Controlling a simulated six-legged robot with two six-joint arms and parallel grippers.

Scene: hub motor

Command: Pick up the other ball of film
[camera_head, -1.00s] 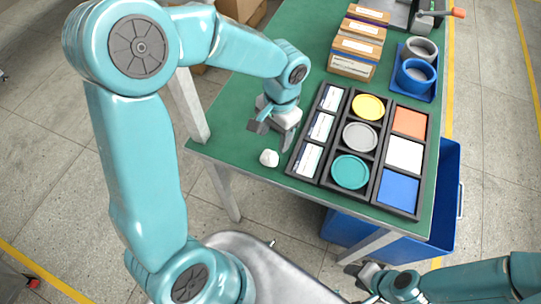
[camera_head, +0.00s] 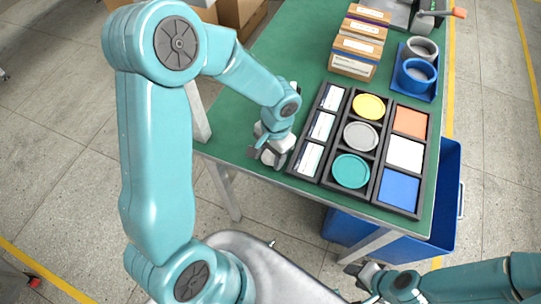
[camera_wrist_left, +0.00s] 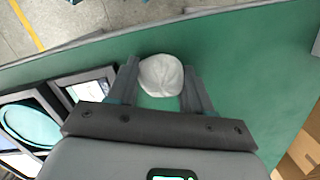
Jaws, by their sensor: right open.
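The white ball of film (camera_wrist_left: 161,75) lies on the green table near its edge. In the left wrist view it sits between the two fingers of my left gripper (camera_wrist_left: 160,88), which are apart on either side of it. In the head view my left gripper (camera_head: 270,155) is down at the table's near left corner and mostly hides the ball. My right gripper (camera_head: 362,275) is open and empty at the lower right, below the table's level.
A black tray (camera_head: 336,138) with coloured discs, squares and white-labelled packets lies just right of my left gripper. Small cartons (camera_head: 355,65) and a blue holder with rings (camera_head: 417,75) stand farther back. A blue bin (camera_head: 448,190) stands on the floor at the right.

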